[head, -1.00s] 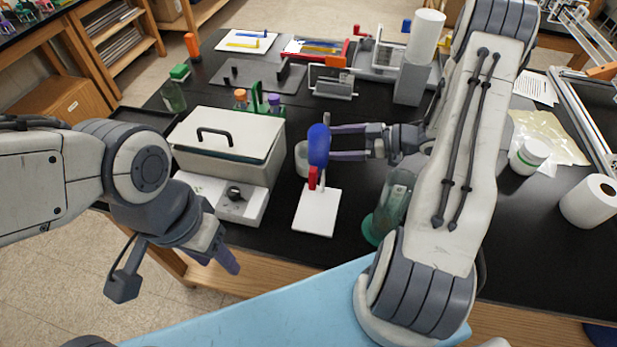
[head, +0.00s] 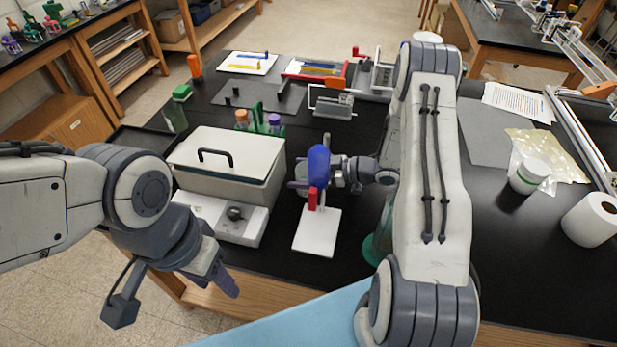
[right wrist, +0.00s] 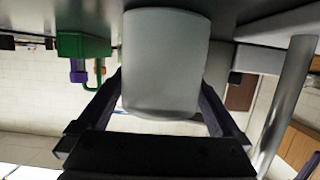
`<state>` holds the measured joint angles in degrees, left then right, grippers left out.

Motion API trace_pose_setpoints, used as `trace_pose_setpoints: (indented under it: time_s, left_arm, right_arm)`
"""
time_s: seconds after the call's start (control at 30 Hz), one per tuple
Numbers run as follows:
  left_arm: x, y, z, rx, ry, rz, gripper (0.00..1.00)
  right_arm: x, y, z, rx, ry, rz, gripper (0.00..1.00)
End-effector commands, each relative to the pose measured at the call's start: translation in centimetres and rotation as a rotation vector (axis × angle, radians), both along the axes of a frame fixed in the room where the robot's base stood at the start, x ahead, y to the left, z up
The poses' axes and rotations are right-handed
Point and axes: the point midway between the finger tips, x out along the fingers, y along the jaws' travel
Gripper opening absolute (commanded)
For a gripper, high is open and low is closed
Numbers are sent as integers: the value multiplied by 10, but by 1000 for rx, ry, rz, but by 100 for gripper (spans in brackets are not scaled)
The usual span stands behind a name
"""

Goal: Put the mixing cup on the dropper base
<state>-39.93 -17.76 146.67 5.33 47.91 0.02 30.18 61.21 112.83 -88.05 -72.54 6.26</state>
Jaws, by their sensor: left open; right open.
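The mixing cup is a pale, frosted cup (right wrist: 165,65), large between my right fingers in the right wrist view. In the head view the cup (head: 302,172) is partly hidden behind the dropper stand and my fingers. My right gripper (right wrist: 162,95) is open, with one finger on either side of the cup; contact cannot be told. The dropper base is a white plate (head: 317,236) with a metal post, a blue bulb (head: 318,167) and a red part (head: 313,199). The cup is behind this plate, not on it. My left gripper (head: 175,295) is open and empty off the table's front left.
A white lidded box instrument (head: 225,165) stands left of the cup. The post (right wrist: 285,110) is close beside my right gripper. A green-based glass vessel (head: 377,248) is partly hidden by my right arm. Behind are bottles in a green rack (head: 258,122).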

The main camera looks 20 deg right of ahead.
Motion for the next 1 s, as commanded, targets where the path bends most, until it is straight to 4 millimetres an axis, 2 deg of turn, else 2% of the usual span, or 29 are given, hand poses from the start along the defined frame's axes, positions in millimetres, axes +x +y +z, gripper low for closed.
trace_pose_setpoints:
  time_s: [0.1,0.33,0.37,0.5,0.53,0.57,0.6,1.0]
  left_arm:
    - [0,0,4,0,0,0,50]
    - [0,0,3,0,0,0,50]
    - [0,0,3,0,0,0,50]
    - [0,0,3,0,0,0,50]
    - [0,0,3,0,0,0,50]
    - [0,0,3,0,0,0,50]
    - [0,0,3,0,0,0,50]
    - [0,0,2,0,0,0,50]
  right_arm:
    - [5,9,-3,0,0,1,100]
    - [7,10,-4,-1,0,-1,100]
    - [7,10,-4,-1,0,-1,96]
    - [7,9,-4,-1,0,-1,43]
    - [6,9,-4,-1,0,-1,32]
    - [6,9,-4,0,0,-1,32]
    - [6,9,-4,0,0,-1,24]
    - [6,9,1,-1,-1,-1,23]
